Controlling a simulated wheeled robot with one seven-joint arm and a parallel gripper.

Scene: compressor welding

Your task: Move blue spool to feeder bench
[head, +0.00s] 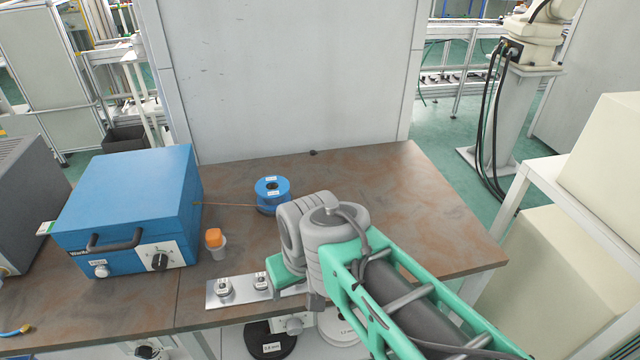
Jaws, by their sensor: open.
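The blue spool (272,194) sits upright on the brown bench top (375,175), right of the blue box, in the head view. It has white labels and a dark centre hole. A thin rod or wire runs from the box toward its side; I cannot tell whether they touch. My grey and green arm crosses the front right of the bench, its grey joint just in front of the spool's right side. My gripper's fingers do not show, hidden behind the arm or below the bench edge. Nothing in view is clearly marked as the feeder bench.
The blue box (130,205) with a black handle stands left of the spool. An orange-topped cup (215,243) and a metal plate (245,289) with small knobs lie in front. A black spool (270,345) is below the bench edge. The bench's back right is clear.

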